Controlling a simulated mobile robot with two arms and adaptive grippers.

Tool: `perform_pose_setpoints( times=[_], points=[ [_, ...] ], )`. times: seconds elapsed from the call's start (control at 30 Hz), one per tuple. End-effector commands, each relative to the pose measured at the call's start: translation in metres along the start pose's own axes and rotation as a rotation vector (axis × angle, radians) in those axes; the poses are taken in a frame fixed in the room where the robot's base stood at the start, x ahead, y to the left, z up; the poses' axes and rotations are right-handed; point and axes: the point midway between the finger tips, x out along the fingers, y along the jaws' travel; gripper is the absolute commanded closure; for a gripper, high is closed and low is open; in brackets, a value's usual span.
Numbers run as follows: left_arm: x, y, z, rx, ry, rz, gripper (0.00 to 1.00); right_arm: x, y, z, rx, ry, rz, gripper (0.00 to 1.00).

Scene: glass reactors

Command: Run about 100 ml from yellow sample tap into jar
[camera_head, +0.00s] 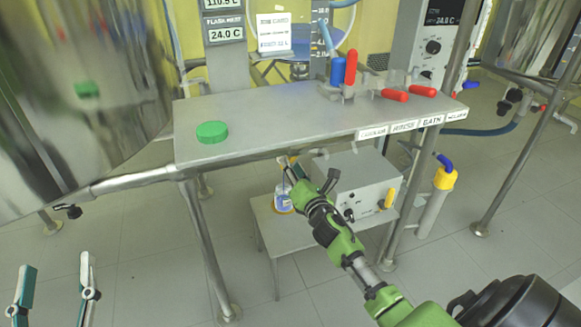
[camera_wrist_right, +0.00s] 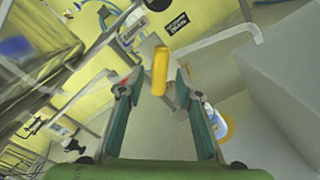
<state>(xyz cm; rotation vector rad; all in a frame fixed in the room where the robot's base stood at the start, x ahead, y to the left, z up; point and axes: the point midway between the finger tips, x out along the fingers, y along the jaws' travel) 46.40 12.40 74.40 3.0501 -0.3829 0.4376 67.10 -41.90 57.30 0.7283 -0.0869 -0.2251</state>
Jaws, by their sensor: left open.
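The yellow tap handle (camera_wrist_right: 160,72) stands upright between the fingertips of my right gripper (camera_wrist_right: 157,82) in the right wrist view, with gaps on both sides. That gripper is open. In the head view my right gripper (camera_head: 289,168) reaches under the bench's front edge, and the tap itself is mostly hidden there. The jar (camera_head: 283,200) has a blue and white label and stands on the low table by an orange-yellow ring. It also shows in the right wrist view (camera_wrist_right: 213,117), beside the right finger. My left gripper (camera_head: 56,278) is open and empty at the lower left.
A green lid (camera_head: 212,132) lies on the grey bench (camera_head: 265,118). Red and blue valve handles (camera_head: 350,68) stand at its back. A control box (camera_head: 358,185) is on the low table (camera_head: 290,240), right of the jar. A large metal vessel (camera_head: 80,90) fills the left.

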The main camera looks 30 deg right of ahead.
Motion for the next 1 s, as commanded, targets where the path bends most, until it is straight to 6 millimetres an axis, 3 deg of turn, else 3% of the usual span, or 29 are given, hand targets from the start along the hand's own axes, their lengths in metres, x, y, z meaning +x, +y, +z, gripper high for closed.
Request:
perform_pose_setpoints(
  times=[0.2, 0.5, 0.63, 1.0],
  points=[
    [0.0, 0.002, -0.018, -0.003, 0.088, 0.005, 0.49, 0.016, 0.0, -0.001, -0.001, 0.0, 0.0, 0.68],
    [0.0, 0.003, -0.021, -0.004, 0.099, 0.005, 0.49, 0.017, 0.0, -0.001, 0.0, 0.001, 0.0, 0.68],
    [0.0, 0.003, -0.021, -0.003, 0.099, 0.005, 0.49, 0.017, 0.0, -0.001, 0.0, 0.001, -0.001, 0.99],
    [0.001, 0.003, -0.018, -0.003, 0.084, 0.005, 0.49, 0.017, 0.0, 0.0, 0.029, 0.001, -0.001, 1.0]
  ],
)
